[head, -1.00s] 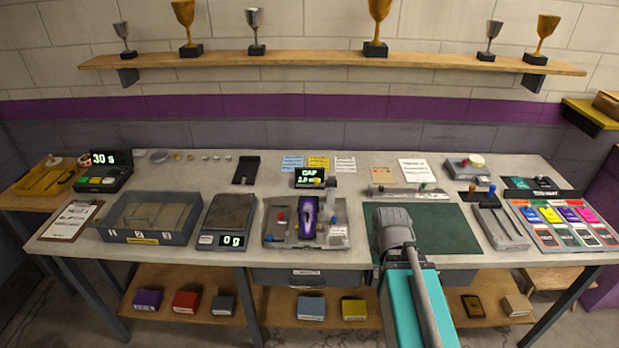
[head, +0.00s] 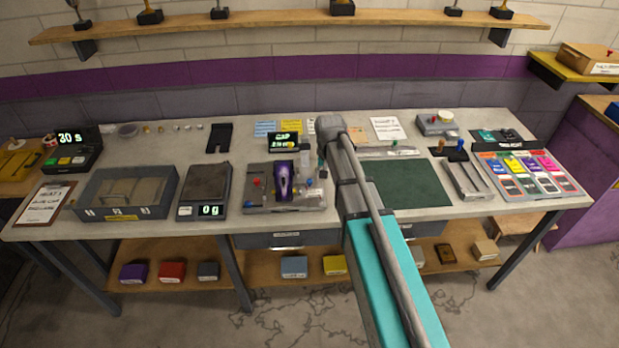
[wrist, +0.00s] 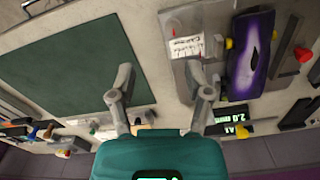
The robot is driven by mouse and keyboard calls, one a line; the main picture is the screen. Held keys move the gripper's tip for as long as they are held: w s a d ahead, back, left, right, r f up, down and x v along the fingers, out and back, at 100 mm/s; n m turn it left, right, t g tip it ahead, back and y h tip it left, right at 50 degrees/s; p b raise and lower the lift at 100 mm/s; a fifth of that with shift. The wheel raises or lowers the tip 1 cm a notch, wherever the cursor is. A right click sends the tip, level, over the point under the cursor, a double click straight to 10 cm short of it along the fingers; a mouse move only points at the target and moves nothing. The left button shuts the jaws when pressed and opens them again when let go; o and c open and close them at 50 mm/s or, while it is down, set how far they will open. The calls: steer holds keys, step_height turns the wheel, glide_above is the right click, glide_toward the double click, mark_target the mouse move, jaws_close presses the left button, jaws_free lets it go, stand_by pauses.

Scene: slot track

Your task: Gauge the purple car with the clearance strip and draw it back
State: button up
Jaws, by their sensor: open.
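The purple car (head: 283,180) sits on a grey fixture (head: 300,205) left of the green mat. In the wrist view the car (wrist: 253,48) lies at the upper right on the fixture (wrist: 185,78), beside a red knob and a yellow knob. A small display (head: 284,142) reading GAP stands behind the car. My gripper (wrist: 164,88) is open and empty, with its right finger over the fixture's edge and its left finger over the mat's edge. In the head view my arm hides most of the gripper. I cannot pick out the clearance strip with certainty.
The green mat (head: 410,190) is clear. A scale (head: 203,200) reading 0 g and a divided tray (head: 128,212) stand left of the fixture. A slotted grey holder (head: 465,180) and coloured cards (head: 533,176) are at right.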

steer(key=r+m+p, duration=0.1)
steer(key=r, duration=0.1)
glide_above(310, 180)
steer(key=shift+f, duration=0.1)
steer(key=shift+f, duration=0.15)
step_height(310, 180, down, 14)
steer(key=b, duration=1.3)
steer(key=shift+r, duration=0.2)
stand_by(0.3)
jaws_close()
